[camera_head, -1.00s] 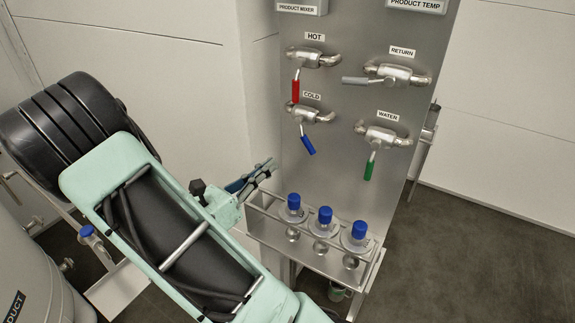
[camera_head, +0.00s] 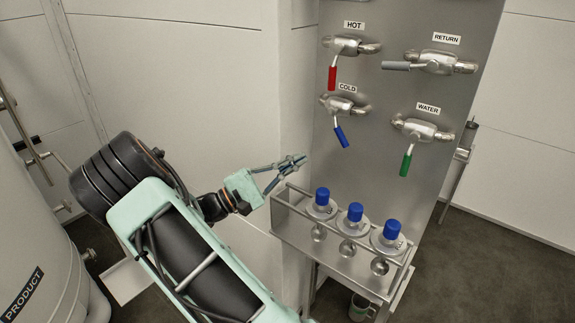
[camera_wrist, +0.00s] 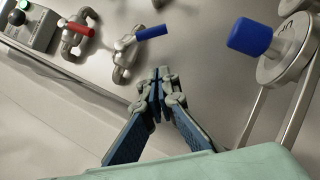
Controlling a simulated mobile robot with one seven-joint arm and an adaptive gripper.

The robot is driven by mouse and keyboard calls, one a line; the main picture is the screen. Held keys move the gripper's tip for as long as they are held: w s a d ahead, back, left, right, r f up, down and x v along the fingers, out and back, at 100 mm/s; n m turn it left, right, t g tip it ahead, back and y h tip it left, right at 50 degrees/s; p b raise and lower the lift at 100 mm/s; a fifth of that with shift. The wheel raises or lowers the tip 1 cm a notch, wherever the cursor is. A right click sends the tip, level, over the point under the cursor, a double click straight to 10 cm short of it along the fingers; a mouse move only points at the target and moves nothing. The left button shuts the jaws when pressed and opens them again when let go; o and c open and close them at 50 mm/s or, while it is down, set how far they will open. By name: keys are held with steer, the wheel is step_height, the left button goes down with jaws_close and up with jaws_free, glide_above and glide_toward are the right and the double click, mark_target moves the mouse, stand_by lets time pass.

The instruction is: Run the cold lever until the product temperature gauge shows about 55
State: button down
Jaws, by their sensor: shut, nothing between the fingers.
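The cold lever has a blue handle (camera_head: 341,136) and sits below the COLD label on the steel panel (camera_head: 378,165). The handle hangs down, tilted to the right. In the wrist view the blue handle (camera_wrist: 152,32) shows just above my fingertips. My gripper (camera_head: 303,160) is shut and empty, below and left of the blue handle, apart from it, and above the left end of the bottle rack. It also shows in the wrist view (camera_wrist: 160,74). The product temperature gauge is out of view in the frames from now.
The red hot lever (camera_head: 332,77) hangs above the cold one. The grey return lever (camera_head: 396,65) and green water lever (camera_head: 406,162) are to the right. Several blue-capped bottles (camera_head: 354,212) stand in a rack (camera_head: 345,258) below. A PRODUCT tank (camera_head: 40,255) is at left.

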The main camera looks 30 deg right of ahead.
mark_target(342, 140)
steer(key=s+d+r+p, duration=0.1)
steer(key=s+d+r, duration=0.2)
steer(key=d, duration=0.3)
steer(key=shift+d+r, duration=0.2)
steer(key=shift+r, duration=0.3)
steer(key=n+t+p, duration=0.1)
steer(key=n, duration=0.1)
steer(key=s+n+t+h+p, duration=0.1)
steer(key=n, duration=0.1)
steer(key=s+d+r+n+t+h+p, duration=0.1)
steer(key=n, duration=0.1)
steer(key=shift+s+t+p, duration=0.25)
steer(key=shift+t+p, duration=0.05)
steer(key=shift+t, duration=0.1)
